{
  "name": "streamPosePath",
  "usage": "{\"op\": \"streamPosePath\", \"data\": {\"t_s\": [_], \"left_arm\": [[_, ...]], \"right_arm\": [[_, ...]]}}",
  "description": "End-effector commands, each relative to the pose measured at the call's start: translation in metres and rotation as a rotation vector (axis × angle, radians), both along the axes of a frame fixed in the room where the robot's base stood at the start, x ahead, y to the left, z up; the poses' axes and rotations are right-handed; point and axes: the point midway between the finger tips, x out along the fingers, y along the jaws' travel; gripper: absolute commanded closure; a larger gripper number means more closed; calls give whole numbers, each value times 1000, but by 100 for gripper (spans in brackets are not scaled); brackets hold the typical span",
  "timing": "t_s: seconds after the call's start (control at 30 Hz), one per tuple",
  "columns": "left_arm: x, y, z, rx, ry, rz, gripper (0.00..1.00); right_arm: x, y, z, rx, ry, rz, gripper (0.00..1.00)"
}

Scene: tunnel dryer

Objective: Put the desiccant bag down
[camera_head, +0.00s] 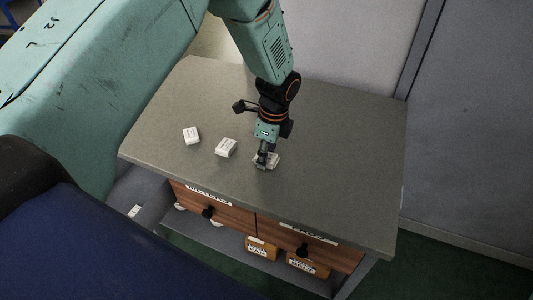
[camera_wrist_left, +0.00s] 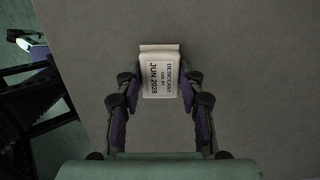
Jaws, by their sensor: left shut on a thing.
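My left gripper (camera_head: 264,158) points down over the grey tabletop (camera_head: 345,165) and is shut on a white desiccant bag (camera_head: 273,160). In the left wrist view the bag (camera_wrist_left: 161,76) sits between the two fingers (camera_wrist_left: 160,95), with its printed label "DESICCANT" and "JUN 2028" facing the camera. The bag is at or just above the tabletop; I cannot tell whether it touches. Two more small white bags lie to its left: a near one (camera_head: 226,147) and a farther one (camera_head: 191,136). My right gripper is not in view.
The table has wooden drawers (camera_head: 300,240) with black knobs below its front edge. Small labelled boxes (camera_head: 307,265) stand on a shelf underneath. A grey wall (camera_head: 350,45) rises behind. The right part of the tabletop is clear.

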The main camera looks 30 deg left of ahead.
Motion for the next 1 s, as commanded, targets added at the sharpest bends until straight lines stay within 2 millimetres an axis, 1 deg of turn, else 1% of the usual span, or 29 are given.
{"op": "streamPosePath", "data": {"t_s": [0.1,0.13,0.4,0.67,0.77,0.87,1.0], "left_arm": [[0,0,-2,0,1,1,92],[0,0,-2,0,1,1,61],[-1,0,-1,0,1,1,39],[-1,0,-1,0,1,1,39],[0,0,3,0,1,0,39],[1,-2,16,0,-2,0,39],[1,-5,45,0,-3,1,39]], "right_arm": [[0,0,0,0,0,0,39],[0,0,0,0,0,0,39],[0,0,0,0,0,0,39],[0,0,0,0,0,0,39],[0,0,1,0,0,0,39],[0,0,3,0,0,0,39],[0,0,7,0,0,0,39]]}}
